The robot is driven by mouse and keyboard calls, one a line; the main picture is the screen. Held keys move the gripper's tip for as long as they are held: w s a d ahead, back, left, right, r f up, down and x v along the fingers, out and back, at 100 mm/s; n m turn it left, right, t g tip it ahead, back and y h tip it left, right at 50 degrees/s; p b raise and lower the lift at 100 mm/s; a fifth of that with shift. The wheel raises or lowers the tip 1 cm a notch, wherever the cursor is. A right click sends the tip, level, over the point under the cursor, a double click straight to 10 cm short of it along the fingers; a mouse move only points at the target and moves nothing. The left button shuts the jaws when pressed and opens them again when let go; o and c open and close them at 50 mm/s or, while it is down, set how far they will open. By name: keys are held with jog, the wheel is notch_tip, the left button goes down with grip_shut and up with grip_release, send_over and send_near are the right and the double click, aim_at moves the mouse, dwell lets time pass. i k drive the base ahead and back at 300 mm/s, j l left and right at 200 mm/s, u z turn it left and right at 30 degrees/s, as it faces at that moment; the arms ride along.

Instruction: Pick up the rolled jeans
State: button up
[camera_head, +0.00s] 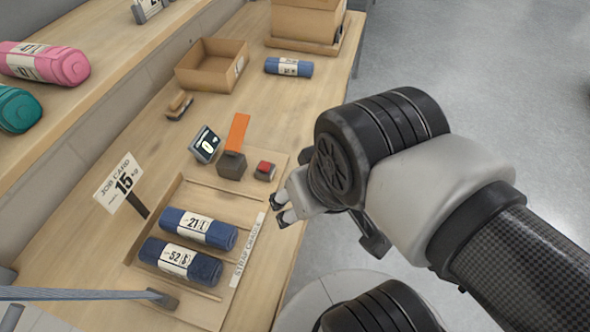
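Two rolled blue jeans with white number labels lie side by side in a shallow wooden tray (191,190): one roll marked 21 (228,236) and, nearer, one marked 52 (207,270). A third, similar blue roll with a white label (272,66) lies farther back on the bench, beside an open cardboard box. My gripper (283,207) is to the right of the tray, beyond the roll marked 21 and apart from it. Its two pale fingertips are apart with nothing seen between them, so it is open and empty.
An open cardboard box (212,68) is farther back. Pink (45,63) and teal (18,110) rolls lie on the left shelf.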

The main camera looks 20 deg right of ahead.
aim_at(283, 65)
jog(key=i+l, duration=0.25)
jog(key=i+l+u, duration=0.1)
jog(key=l, duration=0.3)
jog(key=i+l+u, duration=0.1)
jog(key=i+l, duration=0.45)
jog(key=l, duration=0.2)
jog(key=i+l+u, duration=0.1)
jog(key=l, duration=0.3)
jog(key=i+l, duration=0.3)
jog(key=i+l+u, duration=0.1)
jog(key=l, duration=0.35)
jog(key=i+l, duration=0.25)
jog(key=l, duration=0.15)
jog(key=u, duration=0.05)
